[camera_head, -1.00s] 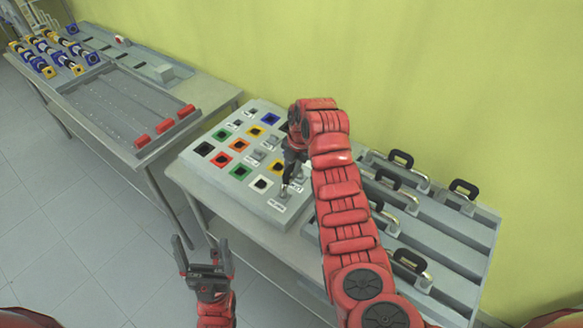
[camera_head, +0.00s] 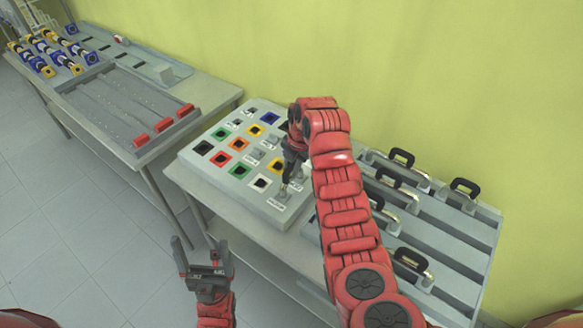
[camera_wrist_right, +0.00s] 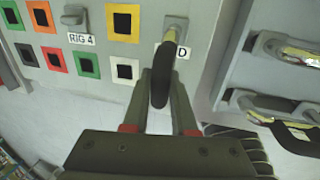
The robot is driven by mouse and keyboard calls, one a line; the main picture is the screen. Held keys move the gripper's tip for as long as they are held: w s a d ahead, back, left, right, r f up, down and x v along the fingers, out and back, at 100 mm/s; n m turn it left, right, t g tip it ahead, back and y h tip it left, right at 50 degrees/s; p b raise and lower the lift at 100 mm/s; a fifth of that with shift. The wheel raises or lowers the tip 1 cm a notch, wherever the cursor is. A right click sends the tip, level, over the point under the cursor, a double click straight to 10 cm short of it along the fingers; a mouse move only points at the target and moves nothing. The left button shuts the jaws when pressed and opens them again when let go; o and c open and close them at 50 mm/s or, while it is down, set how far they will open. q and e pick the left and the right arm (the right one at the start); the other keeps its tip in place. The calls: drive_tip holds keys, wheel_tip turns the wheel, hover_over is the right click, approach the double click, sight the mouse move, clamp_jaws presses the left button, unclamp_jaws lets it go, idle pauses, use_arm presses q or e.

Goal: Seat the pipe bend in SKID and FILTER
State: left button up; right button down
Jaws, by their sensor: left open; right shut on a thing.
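The pipe bend (camera_wrist_right: 160,80), with a black curved grip, is held between the fingers of my right gripper (camera_wrist_right: 160,95) in the right wrist view. A yellowish metal end shows at a grey fitting (camera_wrist_right: 176,24) on the panel; I cannot tell whether it is inside. The label beside it is partly hidden, with only a "D" readable. In the head view my right gripper (camera_head: 288,182) is low over the front right corner of the grey panel (camera_head: 262,218). No FILTER label is readable. My left gripper (camera_head: 204,250) is open and empty, in front of the tables.
The panel carries several coloured square sockets (camera_head: 238,145) and small grey fittings. At right, a grey rack (camera_head: 450,245) holds several more black-gripped bends (camera_head: 412,262). A second table at left bears a tray (camera_head: 115,105) with red blocks (camera_head: 163,126).

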drive_tip(key=shift+s+f, duration=0.1)
drive_tip(key=shift+f, duration=0.05)
drive_tip(key=c, duration=0.6)
unclamp_jaws()
drive_tip(key=shift+c, duration=0.2)
drive_tip(key=shift+w+a+b+v, duration=0.1)
drive_tip(key=shift+a+b+v, duration=0.05)
drive_tip(key=shift+v, duration=0.6)
drive_tip(key=shift+w+a+b+v, duration=0.1)
drive_tip(key=shift+b+v, duration=0.05)
drive_tip(key=shift+v, duration=0.55)
drive_tip(key=shift+w+a+b+v, duration=0.1)
drive_tip(key=shift+a+b+v, duration=0.05)
drive_tip(key=shift+v, duration=0.6)
drive_tip(key=shift+w+a+p+v, duration=0.1)
drive_tip(key=shift+a+p+v, duration=0.05)
drive_tip(key=shift+p+v, duration=0.65)
drive_tip(key=shift+w+a+p+v, duration=0.1)
drive_tip(key=shift+a+p+v, duration=0.05)
drive_tip(key=shift+p+v, duration=0.65)
drive_tip(key=shift+w+a+p+v, duration=0.1)
drive_tip(key=shift+p+v, duration=0.7)
